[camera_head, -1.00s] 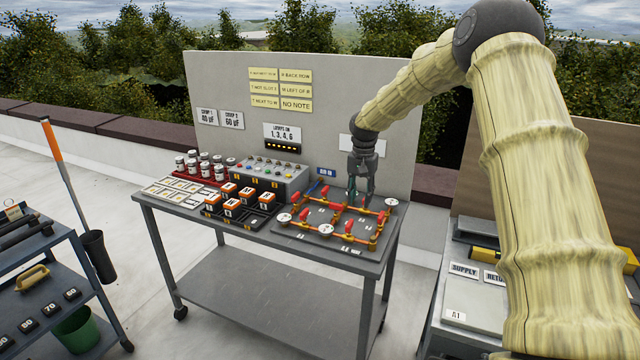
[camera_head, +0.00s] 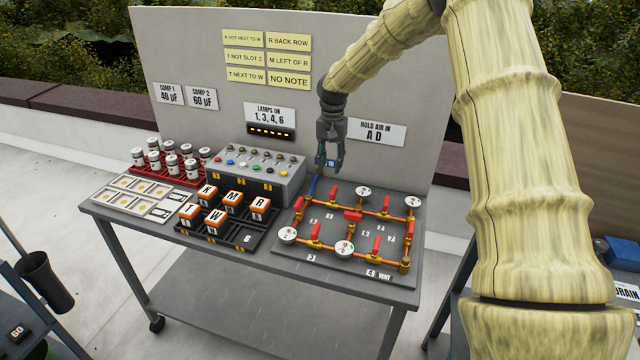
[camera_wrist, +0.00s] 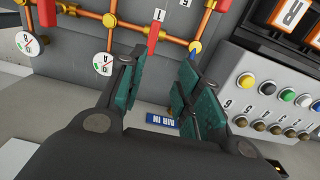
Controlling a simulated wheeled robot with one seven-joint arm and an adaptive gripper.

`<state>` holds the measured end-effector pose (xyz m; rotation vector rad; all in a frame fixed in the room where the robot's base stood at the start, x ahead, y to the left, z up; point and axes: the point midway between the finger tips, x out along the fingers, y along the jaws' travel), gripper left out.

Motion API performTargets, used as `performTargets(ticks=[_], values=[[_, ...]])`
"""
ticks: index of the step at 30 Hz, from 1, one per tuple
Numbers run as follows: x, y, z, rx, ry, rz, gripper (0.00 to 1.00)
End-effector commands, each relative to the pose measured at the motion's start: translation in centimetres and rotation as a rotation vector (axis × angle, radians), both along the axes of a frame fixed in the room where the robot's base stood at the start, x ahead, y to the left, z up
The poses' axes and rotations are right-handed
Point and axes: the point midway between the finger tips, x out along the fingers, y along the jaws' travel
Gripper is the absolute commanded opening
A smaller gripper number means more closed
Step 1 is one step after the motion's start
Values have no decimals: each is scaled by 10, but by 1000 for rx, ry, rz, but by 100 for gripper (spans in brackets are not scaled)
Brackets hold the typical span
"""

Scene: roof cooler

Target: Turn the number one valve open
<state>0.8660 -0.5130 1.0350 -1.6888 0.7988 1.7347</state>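The valve board (camera_head: 342,273) lies at the right end of the grey table. A red handle by a label 1 (camera_wrist: 158,14), the number one valve (camera_head: 333,194), sits on the back-left orange pipe. In the wrist view this handle (camera_wrist: 153,38) stands crosswise to its pipe, between the inlet joint (camera_wrist: 195,47) and gauge A (camera_wrist: 103,63). My gripper (camera_head: 329,169) hangs above the board's back-left edge, near the handle and apart from it. Its teal fingers (camera_wrist: 158,90) are open with nothing between them. The blue AIR IN label (camera_wrist: 163,120) shows below the fingers.
The switch console (camera_head: 250,168) stands left of the board. Lettered blocks (camera_head: 210,205) in a black rack and a red jar rack (camera_head: 172,172) are farther left. The upright panel (camera_head: 200,60) closes off the back. Several other red handles and gauges crowd the board.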

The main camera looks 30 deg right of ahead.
Motion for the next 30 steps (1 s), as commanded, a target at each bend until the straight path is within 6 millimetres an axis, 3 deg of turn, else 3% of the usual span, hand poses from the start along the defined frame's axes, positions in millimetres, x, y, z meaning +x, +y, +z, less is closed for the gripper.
performTargets(ticks=[3,8,11,15,22,26,30], values=[[-16,3,-3,5,-15,1,34],[-11,-7,-9,-5,-59,-10,34],[-11,-7,-26,-4,-57,-11,34],[-15,2,-67,6,-10,0,34],[16,2,-108,2,23,2,34],[19,2,-116,1,26,1,34],[13,0,-111,1,16,0,34]])
